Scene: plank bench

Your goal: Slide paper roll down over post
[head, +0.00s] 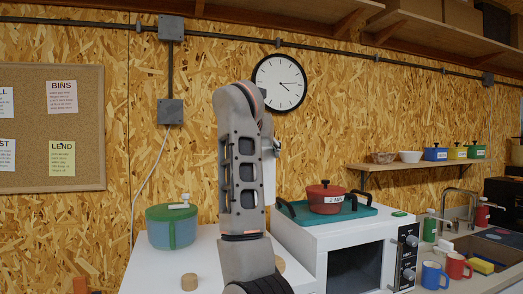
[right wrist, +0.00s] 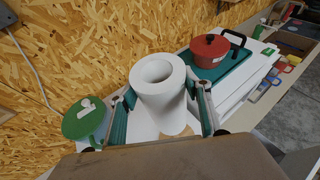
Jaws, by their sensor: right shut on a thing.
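The white paper roll (right wrist: 158,98) stands between the fingers of my right gripper (right wrist: 162,100) in the right wrist view, with its open end towards the camera. The gripper is shut on it. In the head view a strip of the roll (head: 269,178) shows behind my right arm, upright above the white top. A tan round piece (head: 279,264) lies below it, partly hidden by the arm. I cannot make out a post; the roll and arm may hide it. My left gripper is in neither view.
At right, a red pot (head: 325,198) sits on a teal tray (head: 350,212) on the white microwave (head: 345,250). Mugs stand farther right.

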